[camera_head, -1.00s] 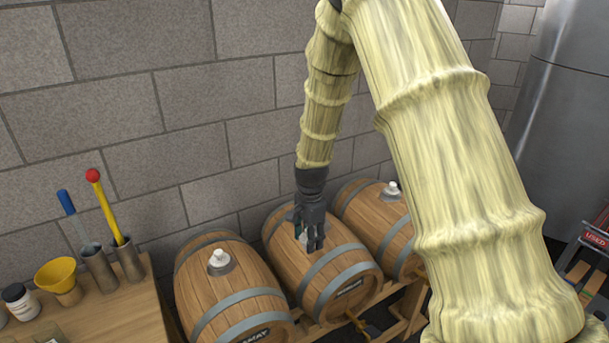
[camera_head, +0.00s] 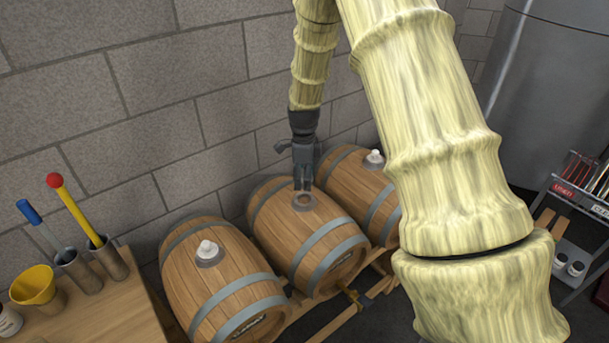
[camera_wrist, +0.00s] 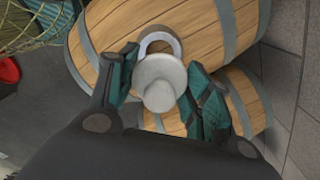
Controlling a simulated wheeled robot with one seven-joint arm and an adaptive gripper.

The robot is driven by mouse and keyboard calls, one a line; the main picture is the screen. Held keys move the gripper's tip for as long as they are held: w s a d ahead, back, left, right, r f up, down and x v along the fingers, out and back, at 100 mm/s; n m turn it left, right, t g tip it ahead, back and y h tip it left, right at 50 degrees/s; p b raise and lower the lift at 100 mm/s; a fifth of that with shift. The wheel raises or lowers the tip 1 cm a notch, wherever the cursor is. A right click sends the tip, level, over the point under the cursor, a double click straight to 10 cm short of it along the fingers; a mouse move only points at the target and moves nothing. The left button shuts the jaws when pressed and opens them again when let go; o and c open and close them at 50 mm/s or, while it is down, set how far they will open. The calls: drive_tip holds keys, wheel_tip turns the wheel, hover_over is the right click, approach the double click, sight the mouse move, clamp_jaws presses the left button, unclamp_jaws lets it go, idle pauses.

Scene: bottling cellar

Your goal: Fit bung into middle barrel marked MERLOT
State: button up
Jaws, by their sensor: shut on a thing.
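The middle barrel (camera_head: 330,232) lies on its side in the rack, with an open bung hole in a grey collar (camera_head: 304,201) on top. My gripper (camera_head: 303,186) points down just above and behind that hole. In the wrist view my gripper (camera_wrist: 162,70) is shut on the pale grey bung (camera_wrist: 160,84), between its teal fingers. The bung is apart from the hole's collar (camera_wrist: 168,39), which shows just beyond it on the barrel (camera_wrist: 203,45). In the head view the fingers mostly hide the bung. The middle barrel's label cannot be read.
The left barrel (camera_head: 240,275) and the right barrel (camera_head: 347,183) each have a white bung in place. A bench (camera_head: 105,312) with a yellow funnel (camera_head: 33,287) and metal cups stands at left. A block wall is close behind; a shelf cart (camera_head: 570,225) is at right.

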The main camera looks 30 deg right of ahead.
drive_tip(key=b, duration=0.3)
hover_over(304, 195)
drive_tip(key=s+a, duration=0.1)
drive_tip(key=s, duration=0.1)
drive_tip(key=shift+f, duration=2.5)
drive_tip(key=shift+a+f, duration=0.1)
drive_tip(key=shift+f, duration=0.1)
drive_tip(key=shift+p, duration=0.6)
drive_tip(key=shift+f, duration=0.85)
drive_tip(key=shift+s+a+f, duration=0.2)
drive_tip(key=shift+f, duration=0.15)
drive_tip(key=o, duration=0.9)
drive_tip(key=shift+b, duration=0.3)
drive_tip(key=shift+o, duration=1)
drive_tip(key=shift+w+d+f, duration=0.1)
drive_tip(key=shift+w+f, duration=0.05)
drive_tip(key=shift+w, duration=0.05)
